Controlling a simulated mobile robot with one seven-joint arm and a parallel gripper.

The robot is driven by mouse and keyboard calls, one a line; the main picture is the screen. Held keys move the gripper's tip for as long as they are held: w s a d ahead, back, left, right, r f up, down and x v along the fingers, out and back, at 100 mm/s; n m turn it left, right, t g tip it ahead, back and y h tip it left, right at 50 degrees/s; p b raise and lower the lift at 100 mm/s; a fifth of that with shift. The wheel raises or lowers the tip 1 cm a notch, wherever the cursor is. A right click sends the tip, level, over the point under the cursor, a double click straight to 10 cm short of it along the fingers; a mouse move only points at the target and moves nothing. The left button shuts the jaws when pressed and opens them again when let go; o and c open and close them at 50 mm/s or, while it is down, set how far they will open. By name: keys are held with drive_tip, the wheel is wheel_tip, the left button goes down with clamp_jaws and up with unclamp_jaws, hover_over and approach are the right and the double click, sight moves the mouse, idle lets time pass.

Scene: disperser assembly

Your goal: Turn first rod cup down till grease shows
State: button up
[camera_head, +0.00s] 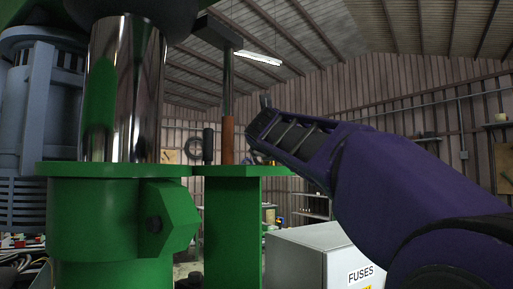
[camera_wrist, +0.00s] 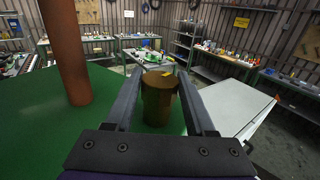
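In the wrist view a brown-gold cup (camera_wrist: 158,100) stands upright on the green plate (camera_wrist: 100,125). It has a small yellow mark at its top; I cannot tell whether that is grease. The two dark fingers of my gripper (camera_wrist: 160,78) are spread, one on each side of the cup. Whether the tips touch the cup or stand just clear of it cannot be told. An orange-brown rod sleeve (camera_wrist: 65,50) stands to the left; in the head view it sits under a steel rod (camera_head: 228,80). In the head view my gripper (camera_head: 258,122) is right of this sleeve, and the cup is hard to make out.
A thick chrome column (camera_head: 123,90) and green machine body (camera_head: 95,215) fill the left of the head view. A grey fuse box (camera_head: 310,255) stands below my arm. Workbenches with tools (camera_wrist: 220,50) line the walls, away from the gripper.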

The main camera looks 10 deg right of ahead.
clamp_jaws()
drive_tip(key=shift+a+m+h, duration=0.1)
drive_tip(key=shift+m+h, duration=0.2)
drive_tip(key=shift+h, duration=0.1)
drive_tip(key=shift+m+g+h, duration=0.3)
drive_tip(key=shift+m+h, duration=0.2)
drive_tip(key=shift+h, duration=0.3)
drive_tip(key=m+g+h, duration=0.1)
drive_tip(key=h, duration=0.1)
drive_tip(key=shift+w+m+h+p, duration=0.1)
drive_tip(key=shift+m+h+p, duration=0.2)
drive_tip(key=shift+m+p, duration=0.1)
drive_tip(key=shift+m+g+h+p, duration=0.7)
drive_tip(key=shift+m+g+h, duration=0.6)
drive_tip(key=shift+h, duration=0.3)
drive_tip(key=shift+f+h, duration=0.1)
drive_tip(key=shift+h, duration=0.2)
